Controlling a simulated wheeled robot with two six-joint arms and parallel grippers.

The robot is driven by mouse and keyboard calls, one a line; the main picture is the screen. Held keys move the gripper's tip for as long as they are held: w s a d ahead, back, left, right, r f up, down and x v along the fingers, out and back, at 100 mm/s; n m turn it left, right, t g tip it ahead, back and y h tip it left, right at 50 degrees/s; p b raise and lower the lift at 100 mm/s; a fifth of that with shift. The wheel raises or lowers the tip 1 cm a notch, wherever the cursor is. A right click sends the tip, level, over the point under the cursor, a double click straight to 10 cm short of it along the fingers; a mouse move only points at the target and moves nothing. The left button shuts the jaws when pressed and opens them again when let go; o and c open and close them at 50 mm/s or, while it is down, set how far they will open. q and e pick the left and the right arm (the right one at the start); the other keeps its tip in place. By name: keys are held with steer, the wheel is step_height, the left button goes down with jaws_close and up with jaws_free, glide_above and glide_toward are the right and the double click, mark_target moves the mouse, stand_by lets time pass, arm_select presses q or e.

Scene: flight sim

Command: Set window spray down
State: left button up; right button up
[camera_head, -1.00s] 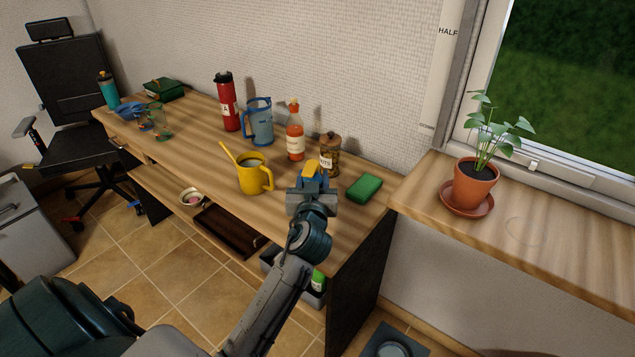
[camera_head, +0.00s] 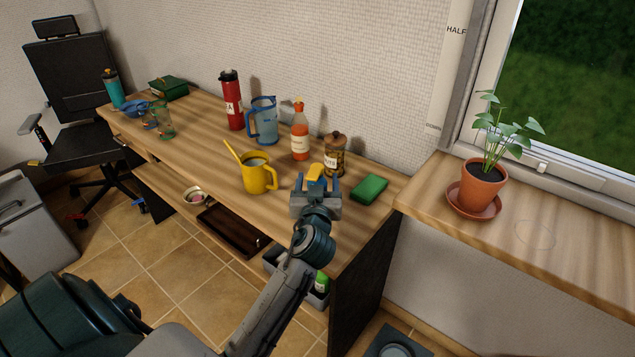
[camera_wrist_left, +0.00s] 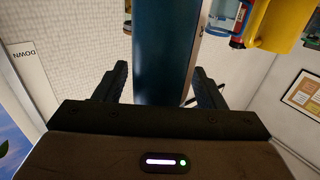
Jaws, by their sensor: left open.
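The window spray (camera_head: 315,172) shows its yellow top in the head view, at the near right of the wooden desk (camera_head: 215,140). My left gripper (camera_head: 317,183) is in front of it and hides most of its body. In the left wrist view, the blue body of the spray (camera_wrist_left: 163,45) stands between my two gripper fingers (camera_wrist_left: 163,85). The fingers are spread, one on each side, with visible gaps to the bottle. The bottle's base is hidden by my gripper in the head view. My right gripper is not in view.
A yellow watering can (camera_head: 258,178) is left of the spray and a green sponge (camera_head: 370,188) is right. A brown jar (camera_head: 335,160) and an orange-red bottle (camera_head: 300,140) stand behind. A potted plant (camera_head: 480,185) sits on the window sill (camera_head: 560,235).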

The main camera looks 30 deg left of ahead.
arm_select(q)
steer(key=b+v, duration=0.2)
steer(key=v, duration=1)
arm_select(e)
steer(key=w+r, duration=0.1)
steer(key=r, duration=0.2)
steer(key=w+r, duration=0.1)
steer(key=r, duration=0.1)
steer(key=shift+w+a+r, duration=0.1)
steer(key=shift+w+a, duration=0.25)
